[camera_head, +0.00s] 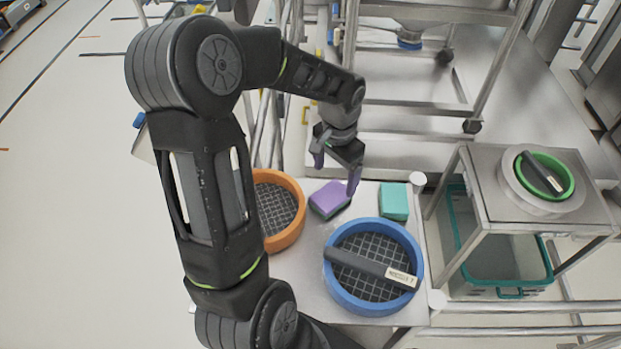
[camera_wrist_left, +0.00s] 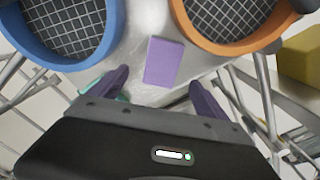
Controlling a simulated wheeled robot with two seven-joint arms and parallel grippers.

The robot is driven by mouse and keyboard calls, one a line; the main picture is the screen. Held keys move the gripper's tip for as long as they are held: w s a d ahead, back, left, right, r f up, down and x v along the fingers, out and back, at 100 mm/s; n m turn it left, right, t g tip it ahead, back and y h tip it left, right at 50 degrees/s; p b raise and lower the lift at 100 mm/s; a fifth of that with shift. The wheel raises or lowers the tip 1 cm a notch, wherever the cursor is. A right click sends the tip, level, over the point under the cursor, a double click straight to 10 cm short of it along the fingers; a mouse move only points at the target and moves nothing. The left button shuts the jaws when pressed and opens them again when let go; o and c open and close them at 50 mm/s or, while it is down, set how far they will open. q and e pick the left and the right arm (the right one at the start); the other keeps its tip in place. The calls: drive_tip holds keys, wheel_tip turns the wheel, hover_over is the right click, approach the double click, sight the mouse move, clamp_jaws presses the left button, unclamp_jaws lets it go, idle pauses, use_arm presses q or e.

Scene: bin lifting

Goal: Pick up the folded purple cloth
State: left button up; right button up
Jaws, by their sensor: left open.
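The folded purple cloth (camera_head: 329,199) lies on the metal cart top (camera_head: 300,283), between the orange round sieve and the green block. In the left wrist view the purple cloth (camera_wrist_left: 163,62) is a flat rectangle ahead of the gripper, between the two sieves. My left gripper (camera_head: 337,175) is open and empty above the cart, close to the cloth's far side. In the left wrist view its two purple-tipped fingers (camera_wrist_left: 159,84) are spread wide, with the cloth lying beyond and between them. My right gripper is in neither view.
An orange sieve (camera_head: 299,227) stands left of the cloth. A blue sieve (camera_head: 414,249) with a black labelled handle (camera_head: 355,264) stands nearer. A green block (camera_head: 394,201) lies right. A side stand (camera_head: 483,171) carries a green-rimmed round container (camera_head: 569,173), with a teal bin (camera_head: 463,264) below.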

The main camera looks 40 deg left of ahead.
sight(333, 194)
use_arm(q)
drive_tip(key=shift+a, duration=0.15)
drive_tip(key=shift+f, duration=1.3)
drive_tip(key=shift+w+f+p, duration=0.1)
drive_tip(key=shift+f+p, duration=0.7)
drive_tip(key=shift+f, duration=1.8)
drive_tip(key=c, duration=1.4)
